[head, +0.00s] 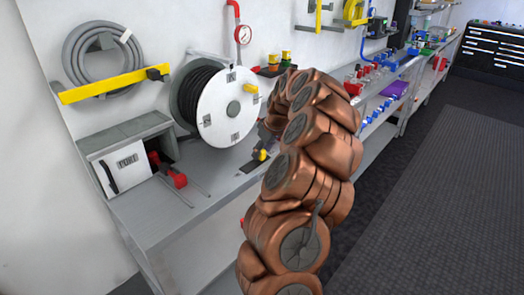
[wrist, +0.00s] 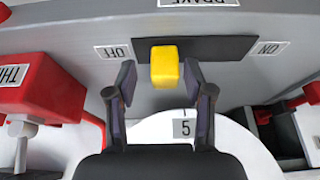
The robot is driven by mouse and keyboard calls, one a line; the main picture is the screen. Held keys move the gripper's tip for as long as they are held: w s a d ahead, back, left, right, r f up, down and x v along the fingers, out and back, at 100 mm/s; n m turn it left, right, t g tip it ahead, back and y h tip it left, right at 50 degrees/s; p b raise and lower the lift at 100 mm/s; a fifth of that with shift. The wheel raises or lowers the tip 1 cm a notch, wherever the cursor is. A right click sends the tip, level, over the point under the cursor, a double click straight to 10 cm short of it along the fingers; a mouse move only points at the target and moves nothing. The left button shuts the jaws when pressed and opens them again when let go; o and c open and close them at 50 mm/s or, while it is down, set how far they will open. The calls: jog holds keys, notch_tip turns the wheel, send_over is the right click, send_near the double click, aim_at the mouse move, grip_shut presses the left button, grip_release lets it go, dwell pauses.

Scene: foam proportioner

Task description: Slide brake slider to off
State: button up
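The brake slider is a yellow knob (wrist: 164,66) in a dark horizontal slot (wrist: 220,47) in the wrist view. The knob sits toward the slot's left end, on the side of the upside-down OFF label (wrist: 114,51). The ON label (wrist: 271,48) is at the right end. A partly cut-off BRAKE label (wrist: 198,3) is above. My gripper (wrist: 160,72) is open, with one dark fingertip on each side of the knob and visible gaps between. In the head view my copper-coloured arm hides the gripper, and I cannot make out the slider clearly there.
A white numbered disc (wrist: 230,143) lies below the slot. A red part labelled THR (wrist: 45,88) stands close on the left. Red and black parts are at the lower right. In the head view, a hose reel (head: 222,112) and a grey box (head: 125,165) stand on the bench.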

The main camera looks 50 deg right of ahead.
jog(key=shift+r, duration=0.1)
jog(key=v, duration=1.1)
jog(key=shift+s+r, duration=0.15)
jog(key=shift+r, duration=0.25)
